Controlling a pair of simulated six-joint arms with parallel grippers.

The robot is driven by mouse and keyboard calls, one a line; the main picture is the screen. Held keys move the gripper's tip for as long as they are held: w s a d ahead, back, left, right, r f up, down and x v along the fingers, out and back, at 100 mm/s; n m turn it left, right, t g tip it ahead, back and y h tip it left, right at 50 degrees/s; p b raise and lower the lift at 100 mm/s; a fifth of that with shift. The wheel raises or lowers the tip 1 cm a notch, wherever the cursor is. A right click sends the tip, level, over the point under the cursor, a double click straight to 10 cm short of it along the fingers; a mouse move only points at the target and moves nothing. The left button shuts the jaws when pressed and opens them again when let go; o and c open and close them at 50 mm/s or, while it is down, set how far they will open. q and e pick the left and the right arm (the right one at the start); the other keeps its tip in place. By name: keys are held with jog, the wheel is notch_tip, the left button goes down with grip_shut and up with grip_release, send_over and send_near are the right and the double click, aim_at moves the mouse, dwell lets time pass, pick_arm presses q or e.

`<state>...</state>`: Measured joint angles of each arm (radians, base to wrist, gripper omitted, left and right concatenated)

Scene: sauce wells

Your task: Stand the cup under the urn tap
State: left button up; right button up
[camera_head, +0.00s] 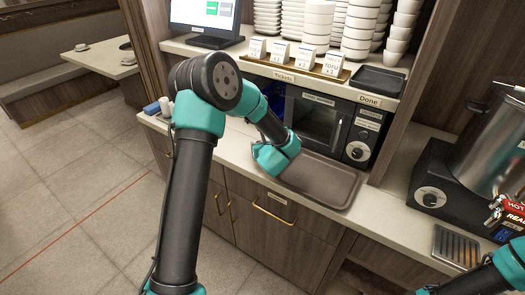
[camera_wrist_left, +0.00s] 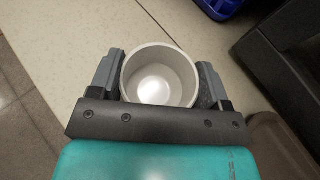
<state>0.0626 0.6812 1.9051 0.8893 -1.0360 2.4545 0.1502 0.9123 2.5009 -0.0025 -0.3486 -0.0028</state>
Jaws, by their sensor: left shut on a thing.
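The white cup (camera_wrist_left: 160,76) is between the fingers of my left gripper (camera_wrist_left: 160,82) in the left wrist view. The gripper is shut on it, and I look down into its open mouth. It is over or on the pale counter near the front edge; I cannot tell whether it touches. In the head view the cup and left fingertips are hidden behind my left arm. The silver urn (camera_head: 497,140) stands at the right on a black base. Its tap (camera_head: 492,216) is above a slatted drip tray (camera_head: 456,247). My right gripper is out of view.
A brown tray (camera_head: 318,182) lies on the counter before a microwave (camera_head: 318,120). A blue bin (camera_wrist_left: 222,5) is near the cup. A ticket rail (camera_head: 290,70), black tray (camera_head: 372,80) and stacked crockery (camera_head: 318,22) fill the shelf above. A wooden post stands between microwave and urn.

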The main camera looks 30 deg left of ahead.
pick_arm(q)
jog(key=shift+r, duration=0.1)
jog(key=shift+r, duration=1.45)
jog(key=shift+s+d+r, duration=0.1)
jog(key=shift+s+r, duration=0.05)
jog(key=shift+r, duration=0.2)
jog(key=s+d+r, duration=0.1)
jog(key=s+d, duration=0.7)
jog(key=s, duration=0.5)
jog(key=shift+s, duration=0.2)
jog(key=shift+d+r, duration=0.1)
